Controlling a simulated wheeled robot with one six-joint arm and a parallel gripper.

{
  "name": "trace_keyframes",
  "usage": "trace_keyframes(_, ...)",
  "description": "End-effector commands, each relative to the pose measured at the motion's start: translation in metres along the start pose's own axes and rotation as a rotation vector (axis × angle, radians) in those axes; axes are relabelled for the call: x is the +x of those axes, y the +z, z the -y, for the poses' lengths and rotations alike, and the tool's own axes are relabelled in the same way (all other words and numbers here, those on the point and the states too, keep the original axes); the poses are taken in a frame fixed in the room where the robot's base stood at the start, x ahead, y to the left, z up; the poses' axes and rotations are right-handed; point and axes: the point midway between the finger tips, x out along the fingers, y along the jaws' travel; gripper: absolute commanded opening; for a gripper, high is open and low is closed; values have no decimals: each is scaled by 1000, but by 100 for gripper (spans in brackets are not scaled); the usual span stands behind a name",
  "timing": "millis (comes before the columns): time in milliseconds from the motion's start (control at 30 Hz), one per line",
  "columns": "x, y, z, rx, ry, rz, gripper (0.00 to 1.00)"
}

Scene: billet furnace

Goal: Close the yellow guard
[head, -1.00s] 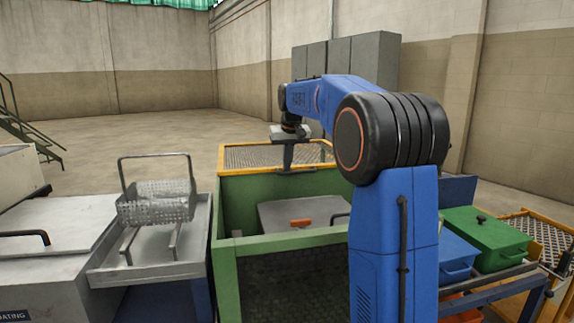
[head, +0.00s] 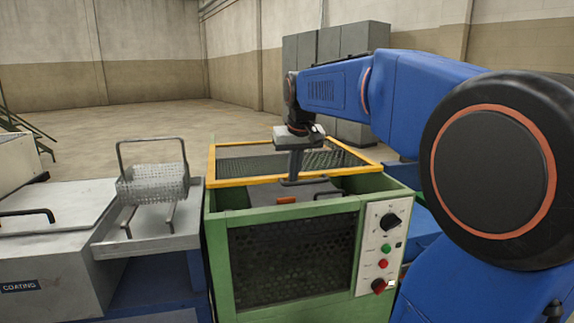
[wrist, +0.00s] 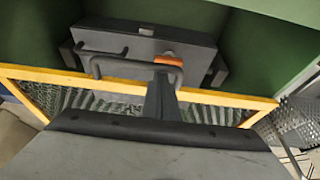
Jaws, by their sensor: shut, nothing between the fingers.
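The yellow guard (head: 238,181) is a yellow-framed mesh panel across the back of the green machine's top. Its near bar (wrist: 225,98) crosses the wrist view beside the dark lid. The front part of the opening, with the lid (head: 262,192), is uncovered. My gripper (head: 290,182) is shut and empty, pointing down at the middle of that near bar. In the wrist view its fingers (wrist: 160,97) overlap the bar. I cannot tell whether they touch it.
The lid carries an orange piece (head: 286,200) and a dark handle (wrist: 130,65) close to the bar. A control panel (head: 382,247) is on the machine's front right. A wire basket (head: 153,186) stands on a grey tray at left. Grey cabinets (head: 345,70) stand behind.

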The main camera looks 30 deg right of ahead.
Motion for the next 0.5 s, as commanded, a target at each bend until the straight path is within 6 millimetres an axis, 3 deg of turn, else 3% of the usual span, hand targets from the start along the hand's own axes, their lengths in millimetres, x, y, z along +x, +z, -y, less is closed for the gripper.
trace_keyframes(200, -22, 60, 0, 0, 0, 1, 0)
trace_keyframes(500, -44, 121, 0, 0, 0, 1, 0)
